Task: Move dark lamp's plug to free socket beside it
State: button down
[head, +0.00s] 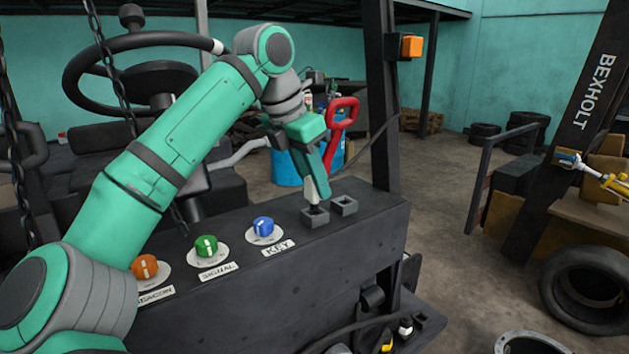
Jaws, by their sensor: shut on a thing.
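My gripper (317,178) points down over the dark console and is shut on a pale plug (318,192). The plug is upright, and its lower end is at the left grey square socket (315,218); I cannot tell how far in it sits. The right socket (344,205) stands just beside it and looks empty. A dark cable (377,136) runs from near the plug up to the right, toward the post. An orange lamp (411,46) in a dark housing is fixed high on that post. My gripper's fingers hide part of the plug.
The console (362,235) carries an orange knob (145,266), a green knob (206,246) and a blue knob (263,226), left of the sockets. The black post (381,100) rises close behind the sockets. A red handle (341,130) stands behind my gripper. More connectors (405,327) sit low at front right.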

jog(key=shift+f, duration=1.3)
dwell(1.1)
jog(key=c, duration=1.4)
grip_release()
